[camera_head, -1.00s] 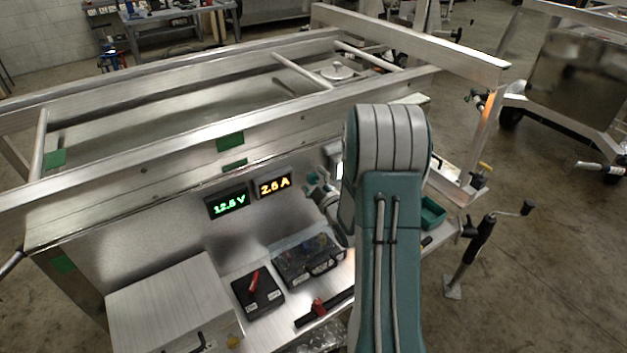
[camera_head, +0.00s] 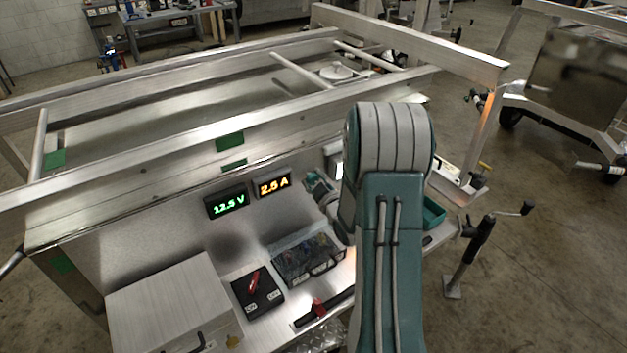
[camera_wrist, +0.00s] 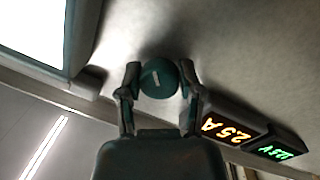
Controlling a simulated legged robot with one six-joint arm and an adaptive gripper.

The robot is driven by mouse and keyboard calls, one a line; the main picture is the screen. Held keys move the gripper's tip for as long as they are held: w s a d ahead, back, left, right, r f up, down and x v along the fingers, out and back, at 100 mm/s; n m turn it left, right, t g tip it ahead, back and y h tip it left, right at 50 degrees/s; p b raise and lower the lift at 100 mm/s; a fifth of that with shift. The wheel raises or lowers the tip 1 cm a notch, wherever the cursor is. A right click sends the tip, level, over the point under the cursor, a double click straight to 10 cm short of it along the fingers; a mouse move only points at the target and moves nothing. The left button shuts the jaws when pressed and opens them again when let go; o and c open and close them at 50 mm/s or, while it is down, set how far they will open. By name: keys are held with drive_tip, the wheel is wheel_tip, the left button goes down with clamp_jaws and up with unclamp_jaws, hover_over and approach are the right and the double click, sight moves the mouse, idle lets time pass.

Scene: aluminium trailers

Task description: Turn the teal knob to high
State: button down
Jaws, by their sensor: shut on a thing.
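The teal knob (camera_wrist: 157,80) is a round knob with a pale pointer line, on the brushed metal panel in the wrist view. My gripper (camera_wrist: 160,82) has a finger on each side of the knob and is shut on it. The pointer line is tilted slightly from the picture's vertical. In the head view my gripper (camera_head: 320,186) is at the panel, right of the displays, and mostly hidden by my arm. The knob cannot be made out there. No scale marks or labels can be read around the knob.
A green display (camera_head: 228,203) reads about 12.5 V, and an orange display (camera_head: 273,185) reads 2.5 A. Below are a metal box (camera_head: 165,300), a black case (camera_head: 257,291) and a clear-lidded case (camera_head: 308,258). A teal bin (camera_head: 433,212) sits right of my arm.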

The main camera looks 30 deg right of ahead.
drive_tip(key=m, duration=0.5)
drive_tip(key=shift+g, duration=0.3)
drive_tip(key=m+y, duration=0.1)
drive_tip(key=m, duration=0.3)
drive_tip(key=m+y, duration=0.1)
drive_tip(key=m, duration=0.4)
drive_tip(key=shift+m+y, duration=0.3)
drive_tip(key=shift+m, duration=1.8)
drive_tip(key=shift+c, duration=1.3)
unclamp_jaws()
drive_tip(key=shift+d, duration=0.15)
